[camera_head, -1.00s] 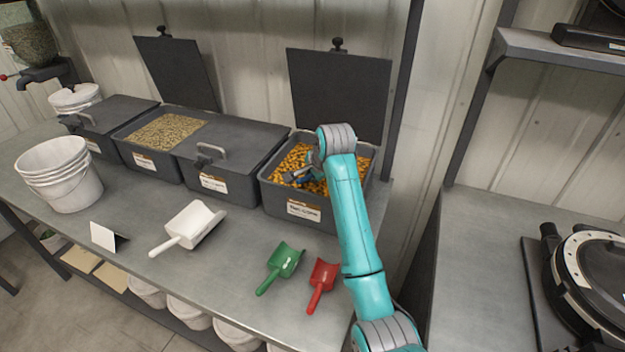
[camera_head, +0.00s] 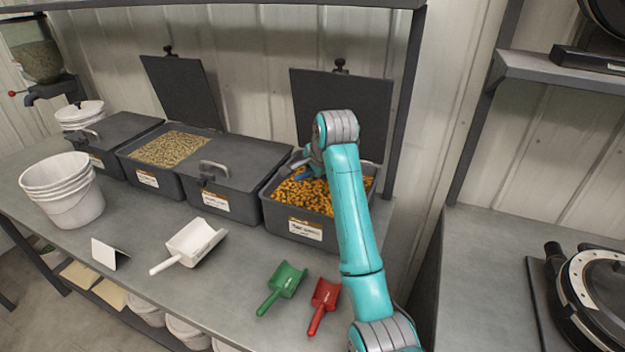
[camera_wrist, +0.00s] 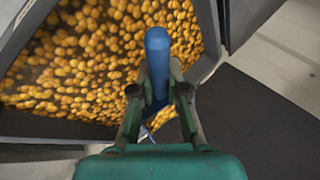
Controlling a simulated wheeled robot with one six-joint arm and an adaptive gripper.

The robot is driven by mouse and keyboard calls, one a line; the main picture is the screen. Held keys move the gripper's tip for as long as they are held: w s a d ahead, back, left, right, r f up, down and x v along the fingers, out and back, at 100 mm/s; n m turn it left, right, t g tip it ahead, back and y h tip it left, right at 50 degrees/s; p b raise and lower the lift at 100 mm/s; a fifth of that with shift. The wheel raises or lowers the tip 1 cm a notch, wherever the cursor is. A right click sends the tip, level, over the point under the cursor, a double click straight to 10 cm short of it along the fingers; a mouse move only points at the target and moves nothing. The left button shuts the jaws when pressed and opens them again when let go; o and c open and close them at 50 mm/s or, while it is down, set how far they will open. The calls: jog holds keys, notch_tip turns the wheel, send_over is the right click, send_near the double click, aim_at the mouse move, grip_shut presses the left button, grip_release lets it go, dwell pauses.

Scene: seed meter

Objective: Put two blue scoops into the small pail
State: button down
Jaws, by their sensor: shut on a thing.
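My gripper (camera_wrist: 157,92) is shut on the handle of the blue scoop (camera_wrist: 157,45). In the wrist view the blue handle points up between the fingers, over orange-yellow grain. In the head view a bit of the blue scoop (camera_head: 302,174) shows at the left of the open right-hand bin (camera_head: 293,228), above the grain. My arm hides part of the bin. The scoop's bowl and its load cannot be made out. A stack of white pails (camera_head: 72,208) stands at the left of the bench; I cannot tell whether the small pail is among them.
A white scoop (camera_head: 190,243), green scoop (camera_head: 283,284) and red scoop (camera_head: 323,300) lie on the bench front. A blank folded card (camera_head: 108,254) stands at left. The bin's raised lid (camera_head: 345,110) stands behind my arm. A closed bin (camera_head: 230,172) adjoins it.

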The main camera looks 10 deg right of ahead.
jog(key=shift+s+a+r, duration=0.2)
jog(key=shift+a+r, duration=0.1)
jog(key=shift+r, duration=0.6)
jog(key=shift+s+a+r, duration=0.15)
jog(key=shift+a+r, duration=0.1)
jog(key=shift+r, duration=0.65)
jog(key=shift+s+a+r, duration=0.2)
jog(key=shift+a+r, duration=0.1)
jog(key=shift+r, duration=0.6)
